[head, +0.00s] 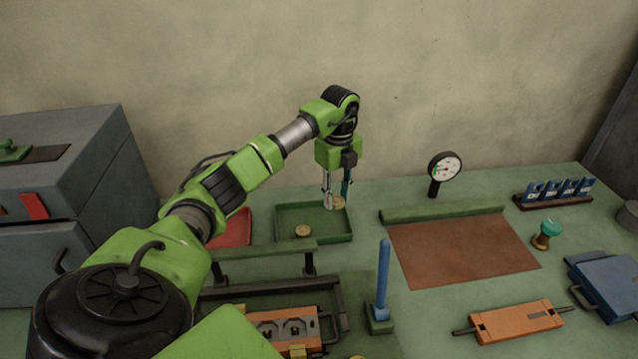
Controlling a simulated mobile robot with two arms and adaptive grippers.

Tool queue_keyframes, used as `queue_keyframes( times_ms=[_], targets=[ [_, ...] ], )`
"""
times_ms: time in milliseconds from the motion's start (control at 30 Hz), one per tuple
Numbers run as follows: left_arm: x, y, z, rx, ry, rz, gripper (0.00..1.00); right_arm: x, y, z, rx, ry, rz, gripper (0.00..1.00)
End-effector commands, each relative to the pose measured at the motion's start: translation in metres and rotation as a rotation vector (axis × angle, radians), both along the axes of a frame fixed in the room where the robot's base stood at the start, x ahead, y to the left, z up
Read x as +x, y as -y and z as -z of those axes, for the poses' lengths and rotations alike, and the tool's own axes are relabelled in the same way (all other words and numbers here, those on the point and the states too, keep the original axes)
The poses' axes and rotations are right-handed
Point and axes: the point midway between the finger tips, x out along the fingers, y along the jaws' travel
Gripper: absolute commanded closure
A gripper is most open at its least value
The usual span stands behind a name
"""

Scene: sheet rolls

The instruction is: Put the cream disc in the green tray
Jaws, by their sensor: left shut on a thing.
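The green tray (285,229) lies at the back of the bench, near the wall. A small cream disc (303,231) lies in it, toward the front. My left gripper (335,201) points down over the right part of the tray. It is shut on another cream disc (340,202), partly hidden by the fingers. The held disc seems to be just above the tray's back right area; I cannot tell whether it touches anything. My right gripper is not in the view.
A red tray (238,229) sits left of the green one, partly behind my arm. A blue post (382,280), a brown mat (460,252) and a dial gauge (444,168) stand to the right. A grey cabinet (75,175) fills the left. An orange block (517,320) lies at the front right.

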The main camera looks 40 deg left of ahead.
Motion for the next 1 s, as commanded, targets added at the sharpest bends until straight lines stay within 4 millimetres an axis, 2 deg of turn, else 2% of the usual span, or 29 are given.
queue_keyframes(
  times_ms=[167,400,633,833,1000],
  targets=[
    [-0.001,-0.001,0.019,0.0,0.0,-0.026,0.87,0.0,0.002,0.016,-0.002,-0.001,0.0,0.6],
    [-0.001,-0.001,0.061,0.0,0.0,-0.023,0.87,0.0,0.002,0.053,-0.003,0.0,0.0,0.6],
    [-0.001,-0.001,0.075,0.0,0.0,-0.021,0.87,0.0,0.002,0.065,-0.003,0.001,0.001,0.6],
    [-0.001,-0.001,0.101,0.0,0.0,-0.021,0.87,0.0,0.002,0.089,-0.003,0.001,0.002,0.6],
    [-0.001,-0.001,0.101,0.001,0.0,-0.021,0.87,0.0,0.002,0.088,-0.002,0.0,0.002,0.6]
  ],
)
